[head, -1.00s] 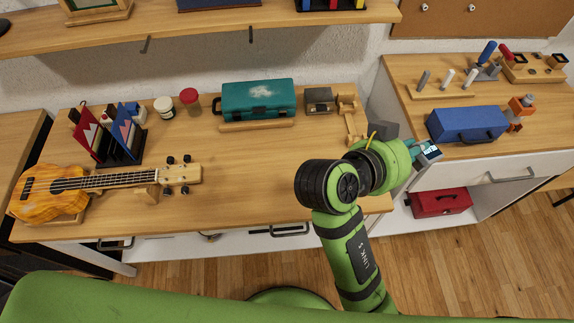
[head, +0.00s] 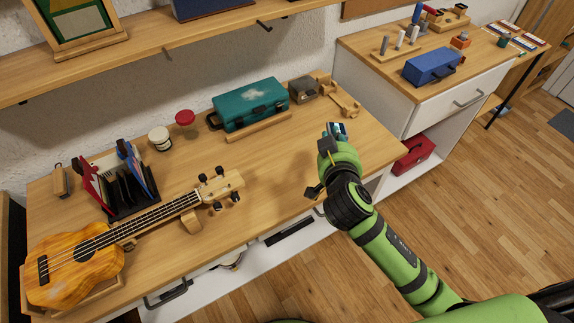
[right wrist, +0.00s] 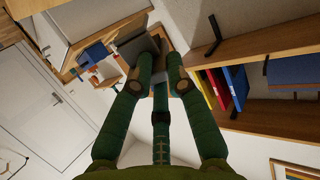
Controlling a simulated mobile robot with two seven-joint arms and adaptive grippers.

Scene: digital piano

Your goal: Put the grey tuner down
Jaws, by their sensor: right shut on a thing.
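The grey tuner (head: 338,129), with a small bluish display face, is at the tip of my right gripper (head: 333,136) in the head view. The gripper is shut on it, over the right part of the wooden bench top. My left gripper is not in view.
A ukulele (head: 85,258) rests on the bench (head: 270,180) at left, near a dark rack (head: 125,195). Two jars, a teal case (head: 250,103), a grey box (head: 303,88) and a wooden stand (head: 342,99) line the back. Bare bench lies left of the gripper.

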